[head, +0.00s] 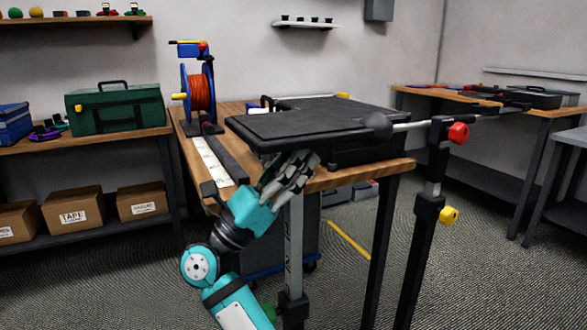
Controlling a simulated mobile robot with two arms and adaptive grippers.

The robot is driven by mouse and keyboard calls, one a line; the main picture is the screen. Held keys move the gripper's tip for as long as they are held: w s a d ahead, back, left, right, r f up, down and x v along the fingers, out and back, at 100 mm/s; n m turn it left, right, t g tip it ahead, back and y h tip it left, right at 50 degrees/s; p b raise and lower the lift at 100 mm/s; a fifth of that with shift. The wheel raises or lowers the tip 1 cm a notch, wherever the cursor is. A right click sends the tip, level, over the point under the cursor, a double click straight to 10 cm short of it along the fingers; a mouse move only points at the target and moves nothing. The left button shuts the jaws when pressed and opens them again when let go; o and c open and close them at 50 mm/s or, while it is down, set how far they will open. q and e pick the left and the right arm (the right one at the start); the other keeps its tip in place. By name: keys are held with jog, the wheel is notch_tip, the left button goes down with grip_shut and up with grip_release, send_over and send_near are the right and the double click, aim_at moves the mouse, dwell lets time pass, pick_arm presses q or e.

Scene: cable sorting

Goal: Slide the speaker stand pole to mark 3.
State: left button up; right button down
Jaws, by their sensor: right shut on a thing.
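The speaker stand pole (293,245) is a silver upright tube with dark markings too small to read. It stands in front of the wooden table and runs down into a black collar (293,308) near the bottom edge. My right gripper (292,172), on a teal and black arm, is shut on the upper part of the pole, just below the black case. Its fingers hide the pole's top end. My left gripper is not in view.
A flat black case (310,118) lies on the table (320,180), just above my gripper. A black stand (430,200) with a red knob (458,132), a yellow knob (449,215) and a horizontal boom stands close on the right. An orange cable reel (199,92) stands behind.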

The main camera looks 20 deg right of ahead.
jog(key=shift+r, duration=0.2)
jog(key=c, duration=1)
grip_release()
jog(key=shift+o, duration=0.2)
jog(key=shift+f, duration=0.1)
jog(key=v, duration=0.7)
jog(key=shift+a+f, duration=0.15)
jog(key=shift+a, duration=0.05)
jog(key=shift+w, duration=0.1)
